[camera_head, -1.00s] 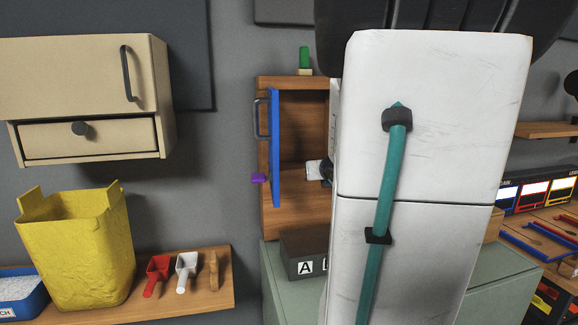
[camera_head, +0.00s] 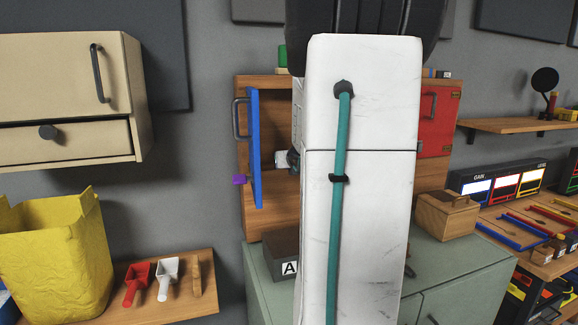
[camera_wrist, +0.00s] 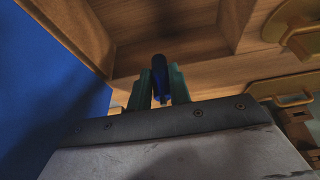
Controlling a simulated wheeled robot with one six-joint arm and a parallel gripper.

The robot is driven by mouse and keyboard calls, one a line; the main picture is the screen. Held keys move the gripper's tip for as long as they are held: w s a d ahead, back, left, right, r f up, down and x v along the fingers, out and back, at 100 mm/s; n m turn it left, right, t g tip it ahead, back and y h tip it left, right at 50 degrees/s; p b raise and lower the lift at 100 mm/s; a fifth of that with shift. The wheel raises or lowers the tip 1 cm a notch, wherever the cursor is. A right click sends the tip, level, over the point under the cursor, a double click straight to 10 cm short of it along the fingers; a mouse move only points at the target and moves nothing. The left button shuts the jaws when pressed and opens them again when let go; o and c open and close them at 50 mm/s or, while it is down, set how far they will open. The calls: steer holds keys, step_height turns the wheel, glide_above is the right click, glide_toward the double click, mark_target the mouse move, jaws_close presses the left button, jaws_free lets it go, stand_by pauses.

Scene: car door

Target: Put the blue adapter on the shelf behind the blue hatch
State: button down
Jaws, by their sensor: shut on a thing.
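My gripper (camera_wrist: 161,88) shows in the wrist view with its teal fingers shut on the blue adapter (camera_wrist: 160,72), which points away from the wrist. The blue hatch (camera_head: 255,150) stands open in the head view, seen almost edge-on, on the left side of a wooden cabinet (camera_head: 278,222). Its blue panel fills the left of the wrist view (camera_wrist: 45,90). Wooden boards of the cabinet interior (camera_wrist: 165,25) lie ahead of the fingers. In the head view my white arm hides the gripper, the adapter and much of the cabinet. I cannot tell whether the adapter touches a shelf.
A red hatch (camera_head: 437,120) shows right of my arm. A dark box marked A (camera_head: 283,255) stands on the green cabinet (camera_head: 460,265) below. A wooden box (camera_head: 447,215) stands to the right. A purple piece (camera_head: 239,180) sits beside the blue hatch.

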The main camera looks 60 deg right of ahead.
steer(key=w+d, duration=0.2)
steer(key=w, duration=0.1)
steer(key=w+d, duration=0.3)
steer(key=shift+w+d, duration=0.15)
steer(key=shift+w, duration=0.05)
steer(key=shift+f, duration=0.7)
steer(key=shift+f, duration=0.3)
steer(key=c, duration=1.2)
jaws_free()
steer(key=shift+s, duration=0.15)
steer(key=v, duration=0.7)
steer(key=shift+s+r, duration=0.15)
steer(key=shift+r, duration=0.05)
steer(key=shift+a, duration=0.25)
steer(key=shift+s, duration=0.1)
